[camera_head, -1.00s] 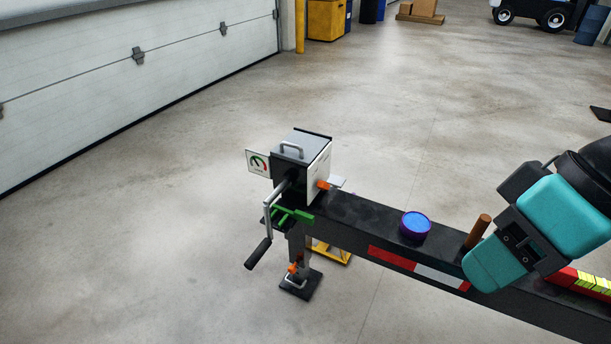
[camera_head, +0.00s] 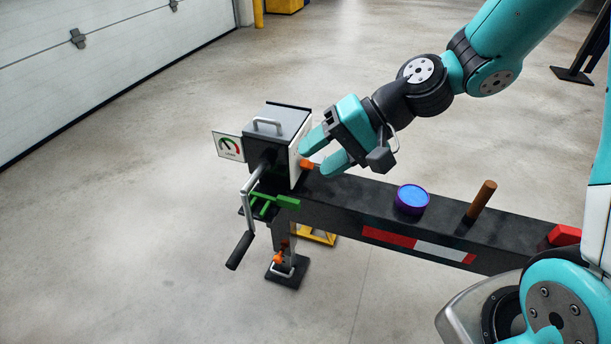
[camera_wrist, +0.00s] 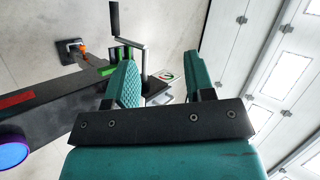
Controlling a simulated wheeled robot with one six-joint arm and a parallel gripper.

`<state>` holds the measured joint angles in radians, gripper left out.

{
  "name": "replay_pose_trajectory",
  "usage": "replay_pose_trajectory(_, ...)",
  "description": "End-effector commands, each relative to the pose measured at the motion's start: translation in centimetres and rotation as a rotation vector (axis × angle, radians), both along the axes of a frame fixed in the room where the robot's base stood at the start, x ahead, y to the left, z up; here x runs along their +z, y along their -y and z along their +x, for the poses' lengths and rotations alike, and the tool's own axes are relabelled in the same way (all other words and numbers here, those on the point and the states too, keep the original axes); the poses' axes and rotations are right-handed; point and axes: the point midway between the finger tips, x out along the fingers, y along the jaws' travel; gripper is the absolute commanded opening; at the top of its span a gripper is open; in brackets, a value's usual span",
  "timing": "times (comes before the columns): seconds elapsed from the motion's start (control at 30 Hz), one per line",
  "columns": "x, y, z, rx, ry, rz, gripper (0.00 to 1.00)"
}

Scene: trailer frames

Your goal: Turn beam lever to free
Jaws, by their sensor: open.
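An orange lever end (camera_head: 307,164) sticks out low on the white side of the grey box (camera_head: 283,124) on top of the dark beam (camera_head: 350,203). I cannot read any markings beside it. My gripper (camera_head: 322,152) is open, with its two teal fingers close to the white panel and the orange end. I cannot tell whether a finger touches it. In the wrist view the open fingers (camera_wrist: 160,75) point toward the box area, and the orange end beside the panel is not seen there.
A crank handle (camera_head: 245,218), green parts (camera_head: 268,204) and a gauge sign (camera_head: 229,147) are at the box's front. A blue-topped round cap (camera_head: 411,198) and a brown peg (camera_head: 481,199) stand on the beam. Open floor lies around.

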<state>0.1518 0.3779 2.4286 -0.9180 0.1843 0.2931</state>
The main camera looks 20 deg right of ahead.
Motion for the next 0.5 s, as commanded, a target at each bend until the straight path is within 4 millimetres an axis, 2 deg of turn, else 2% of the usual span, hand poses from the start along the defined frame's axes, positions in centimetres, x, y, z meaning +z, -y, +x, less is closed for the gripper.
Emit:
replay_pose_trajectory(0.03, -3.7, 1.4, 2.0, -0.123, -0.062, 0.081, 0.49)
replay_pose_trajectory(0.2, -10.8, 6.7, 7.5, -0.541, -0.218, 0.368, 0.49)
replay_pose_trajectory(0.3, -14.3, 10.1, 9.4, -0.749, -0.291, 0.508, 0.49)
replay_pose_trajectory(0.4, -16.9, 12.8, 10.3, -0.903, -0.340, 0.610, 0.49)
replay_pose_trajectory(0.5, -18.4, 14.5, 10.7, -0.994, -0.368, 0.673, 0.49)
